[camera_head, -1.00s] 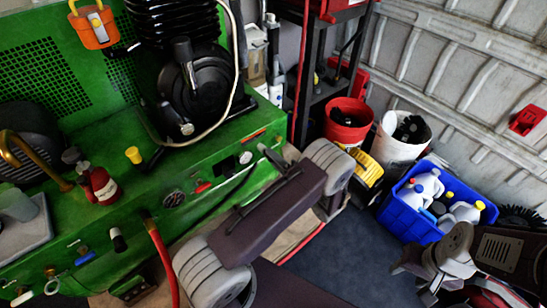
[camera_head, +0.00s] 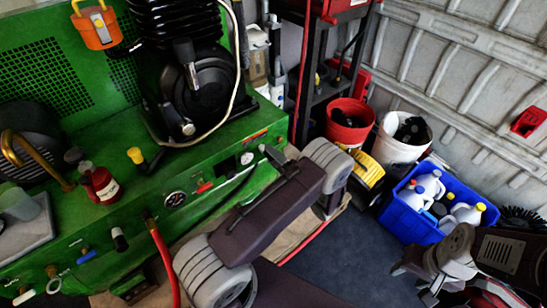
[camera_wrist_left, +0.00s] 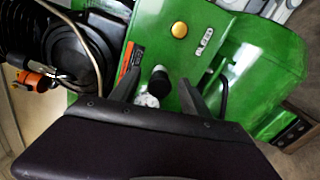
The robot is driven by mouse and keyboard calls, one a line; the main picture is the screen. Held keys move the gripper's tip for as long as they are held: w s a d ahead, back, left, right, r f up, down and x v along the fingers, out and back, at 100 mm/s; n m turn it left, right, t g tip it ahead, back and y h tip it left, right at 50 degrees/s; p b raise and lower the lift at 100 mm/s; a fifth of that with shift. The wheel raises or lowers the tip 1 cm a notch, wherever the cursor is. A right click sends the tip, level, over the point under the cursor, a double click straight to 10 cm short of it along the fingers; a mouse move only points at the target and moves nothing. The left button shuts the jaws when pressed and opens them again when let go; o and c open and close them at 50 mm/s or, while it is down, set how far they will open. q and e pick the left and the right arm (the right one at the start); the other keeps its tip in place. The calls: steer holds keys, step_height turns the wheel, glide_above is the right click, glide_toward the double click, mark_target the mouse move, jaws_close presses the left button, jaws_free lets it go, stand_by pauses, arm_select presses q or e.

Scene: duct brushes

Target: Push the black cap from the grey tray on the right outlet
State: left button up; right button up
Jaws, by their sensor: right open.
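The grey tray (camera_head: 38,229) lies on the green machine at the far left in the head view. I cannot make out a black cap on it. In the left wrist view a black capped piece (camera_wrist_left: 158,80) stands beside a white gauge on the green panel. My left gripper (camera_wrist_left: 160,86) has its two dark fingers spread either side of that piece, with gaps on both sides.
A red hose (camera_head: 161,262) hangs from the front panel. Blue (camera_head: 85,257) and black (camera_head: 119,240) fittings are to its left. A red bottle (camera_head: 101,186) stands near the tray. A blue crate (camera_head: 420,232) with jugs and two buckets stand on the floor at right.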

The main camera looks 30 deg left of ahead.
arm_select(q)
steer(key=shift+d, duration=0.1)
steer(key=p+v, duration=0.1)
steer(key=v, duration=0.8)
stand_by(0.4)
